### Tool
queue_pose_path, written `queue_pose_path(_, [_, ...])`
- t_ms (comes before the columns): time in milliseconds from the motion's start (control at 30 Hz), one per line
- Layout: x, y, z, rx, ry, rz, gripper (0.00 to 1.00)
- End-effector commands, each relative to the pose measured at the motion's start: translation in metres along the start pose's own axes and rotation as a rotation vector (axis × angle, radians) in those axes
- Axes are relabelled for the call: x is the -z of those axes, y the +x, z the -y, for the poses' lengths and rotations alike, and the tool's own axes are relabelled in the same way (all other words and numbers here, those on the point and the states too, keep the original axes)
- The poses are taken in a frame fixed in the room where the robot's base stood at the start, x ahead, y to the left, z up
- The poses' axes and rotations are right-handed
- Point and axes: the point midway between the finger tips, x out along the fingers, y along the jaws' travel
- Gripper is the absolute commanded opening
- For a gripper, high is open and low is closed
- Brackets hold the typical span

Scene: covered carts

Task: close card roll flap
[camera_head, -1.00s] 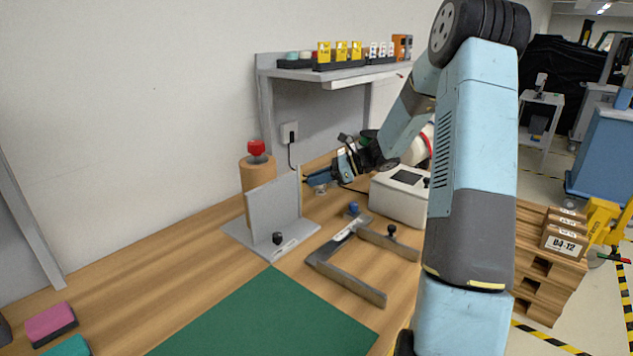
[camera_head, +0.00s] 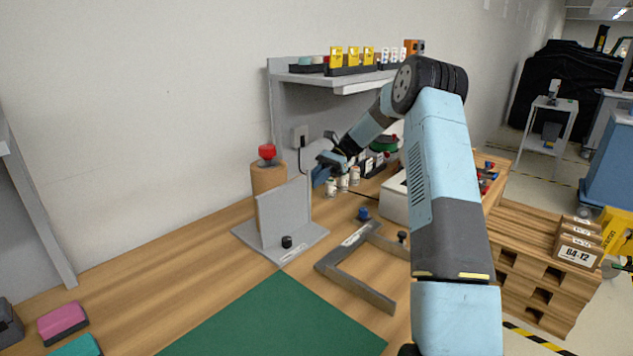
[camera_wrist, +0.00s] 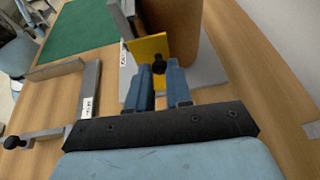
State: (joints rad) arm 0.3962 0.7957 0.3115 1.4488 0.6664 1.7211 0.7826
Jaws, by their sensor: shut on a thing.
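The card roll (camera_head: 268,182) is a brown upright cylinder with a red knob (camera_head: 267,152) on top, behind a grey angled stand (camera_head: 285,215). It also shows at the top of the wrist view (camera_wrist: 192,40). A yellow panel (camera_wrist: 148,48), which looks like the flap, stands beside the roll and just beyond my fingertips. My gripper (camera_head: 320,178) is to the right of the roll and stand. In the wrist view my gripper (camera_wrist: 166,68) has its blue fingers at the yellow panel, shut on a small dark part there. The finger contact is partly hidden.
A grey frame (camera_head: 335,265) with a black knob lies right of the stand. A green mat (camera_head: 270,320) covers the front table. Small bottles (camera_head: 343,182) stand behind my gripper. A loaded shelf (camera_head: 345,78) is above.

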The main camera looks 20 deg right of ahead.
Motion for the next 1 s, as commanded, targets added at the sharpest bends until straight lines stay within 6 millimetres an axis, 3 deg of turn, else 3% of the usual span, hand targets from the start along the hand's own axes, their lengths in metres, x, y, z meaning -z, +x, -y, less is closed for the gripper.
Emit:
queue_pose_path(733, [0.0016, 0.0057, 0.0017, -0.092, -0.028, 0.004, 0.0])
queue_pose_path(767, [0.0016, 0.0057, 0.0017, -0.092, -0.028, 0.004, 0.22])
queue_pose_path(1000, [0.0008, 0.0036, 0.0024, -0.086, -0.03, 0.002, 0.45])
